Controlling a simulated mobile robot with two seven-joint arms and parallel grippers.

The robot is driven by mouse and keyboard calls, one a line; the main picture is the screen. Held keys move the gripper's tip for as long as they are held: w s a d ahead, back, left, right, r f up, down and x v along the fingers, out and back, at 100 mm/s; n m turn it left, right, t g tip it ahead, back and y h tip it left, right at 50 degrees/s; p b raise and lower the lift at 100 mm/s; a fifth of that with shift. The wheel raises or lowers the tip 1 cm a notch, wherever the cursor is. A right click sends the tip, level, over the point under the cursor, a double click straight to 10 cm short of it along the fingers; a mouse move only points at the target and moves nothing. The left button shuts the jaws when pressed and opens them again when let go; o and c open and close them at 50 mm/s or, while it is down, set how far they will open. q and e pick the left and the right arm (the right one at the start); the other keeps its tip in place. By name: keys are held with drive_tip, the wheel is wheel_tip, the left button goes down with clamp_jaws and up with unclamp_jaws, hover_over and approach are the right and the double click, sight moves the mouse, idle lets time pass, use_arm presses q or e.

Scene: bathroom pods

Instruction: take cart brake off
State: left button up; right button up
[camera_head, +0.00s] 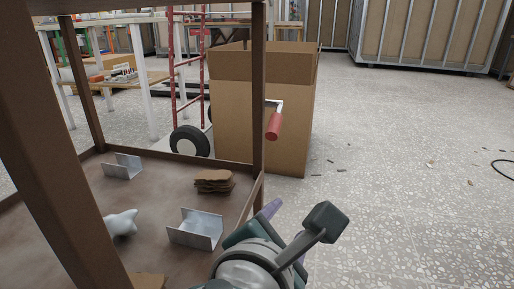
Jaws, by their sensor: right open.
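The brown cart (258,100) fills the left side of the head view, with upright posts and a low shelf. A red-gripped lever (274,126) on a pale bracket shows beside its right post, apparently the brake handle. Its grip hangs tilted downward in front of a cardboard box, and its mounting is partly hidden. My right gripper (298,230) is at the bottom centre, just right of the cart's corner. It is open, below the lever and apart from it. My left gripper is not in view.
On the cart shelf (150,215) lie metal brackets (196,229), stacked brown pieces (214,181) and a pale lump (121,223). A tall cardboard box (285,140) and a red hand truck (188,80) stand behind. The speckled floor at right is mostly clear, with small debris and a cable (500,170).

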sight(272, 135)
drive_tip(key=w+a+r+n+t, duration=0.3)
drive_tip(key=w+r+n+t, duration=0.2)
drive_tip(key=w+r+n, duration=0.25)
drive_tip(key=shift+n+y, duration=0.25)
drive_tip(key=shift+y, duration=0.15)
drive_tip(key=b+x, duration=0.7)
drive_tip(key=shift+d+f, duration=0.15)
drive_tip(key=shift+d, duration=0.25)
drive_tip(key=shift+w+d+b, duration=0.15)
drive_tip(key=shift+w+b, duration=0.4)
drive_tip(key=shift+w, duration=0.05)
drive_tip(key=shift+w+r, duration=0.15)
drive_tip(key=shift+r, duration=0.15)
clamp_jaws()
